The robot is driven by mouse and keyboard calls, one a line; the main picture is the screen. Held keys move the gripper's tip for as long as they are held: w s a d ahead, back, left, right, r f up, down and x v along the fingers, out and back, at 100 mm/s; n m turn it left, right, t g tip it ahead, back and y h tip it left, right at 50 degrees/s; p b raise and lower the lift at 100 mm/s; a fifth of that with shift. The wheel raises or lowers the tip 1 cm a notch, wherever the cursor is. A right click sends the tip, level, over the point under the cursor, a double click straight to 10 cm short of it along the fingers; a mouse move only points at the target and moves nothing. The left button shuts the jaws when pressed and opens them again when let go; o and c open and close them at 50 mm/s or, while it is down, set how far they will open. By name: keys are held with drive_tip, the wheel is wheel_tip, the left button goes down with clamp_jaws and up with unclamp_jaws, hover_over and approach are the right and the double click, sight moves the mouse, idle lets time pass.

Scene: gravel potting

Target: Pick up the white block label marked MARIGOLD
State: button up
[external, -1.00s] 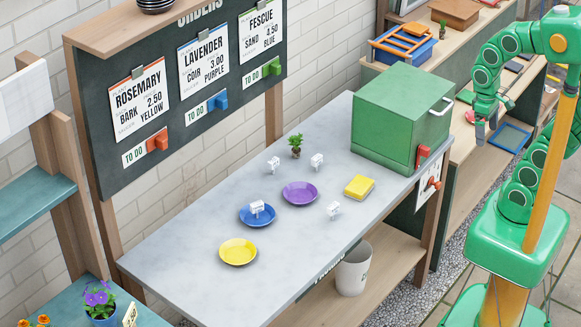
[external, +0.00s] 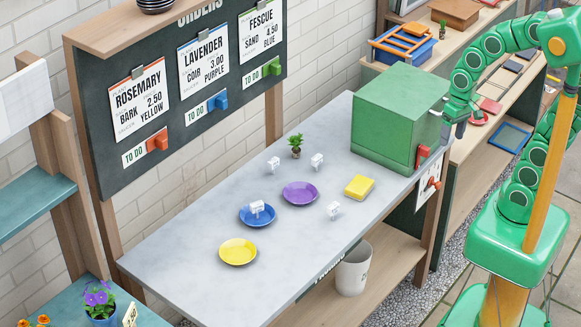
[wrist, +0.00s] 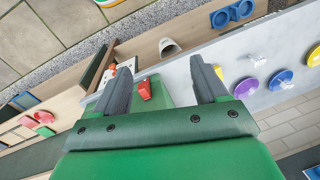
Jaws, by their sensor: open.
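Several small white block labels stand on the grey bench: one at the back (external: 273,164), one right of it (external: 317,160), one near the front edge (external: 333,210), and one at the blue saucer (external: 243,217). Their lettering is too small to read, so I cannot tell which says MARIGOLD. In the wrist view, white labels (wrist: 258,58) show small at the right. My gripper (wrist: 161,85) is open, with nothing visible between its fingers. In the external view it is beside the right side of the green box, partly hidden, well away from the labels.
The green box (external: 395,110) with a red lever (external: 422,155) stands at the bench's right end, between my gripper and the labels. Purple (external: 300,192) and yellow (external: 238,251) saucers, a yellow sponge (external: 359,187) and a small plant (external: 295,146) are on the bench. The near left bench is clear.

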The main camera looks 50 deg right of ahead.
drive_tip(key=w+a+f+m+t+y, duration=0.2)
drive_tip(key=w+a+f+m+t, duration=0.2)
drive_tip(key=w+a+m, duration=0.7)
drive_tip(key=w+a+f+m+t+y, duration=0.4)
drive_tip(key=w+a, duration=0.4)
drive_tip(key=w, duration=0.7)
drive_tip(key=m+t+h, duration=0.5)
drive_tip(key=m+h, duration=0.3)
drive_tip(key=m, duration=1)
approach(319, 161)
drive_tip(key=w, duration=0.1)
drive_tip(key=w+f, duration=0.1)
drive_tip(key=w, duration=0.1)
drive_tip(key=w+a, duration=0.1)
drive_tip(key=shift+w+f, duration=0.25)
drive_tip(key=shift+w, duration=0.05)
drive_tip(key=shift+w+d+f+m, duration=0.1)
drive_tip(key=shift+d+f+m, duration=0.15)
drive_tip(key=shift+m, duration=0.15)
drive_tip(key=shift+x, duration=0.85)
drive_tip(key=shift+d+x, duration=0.25)
drive_tip(key=shift+x, duration=0.9)
drive_tip(key=shift+d+x, duration=0.2)
drive_tip(key=shift+x, duration=0.95)
drive_tip(key=shift+w+f, duration=0.2)
drive_tip(key=shift+w, duration=0.45)
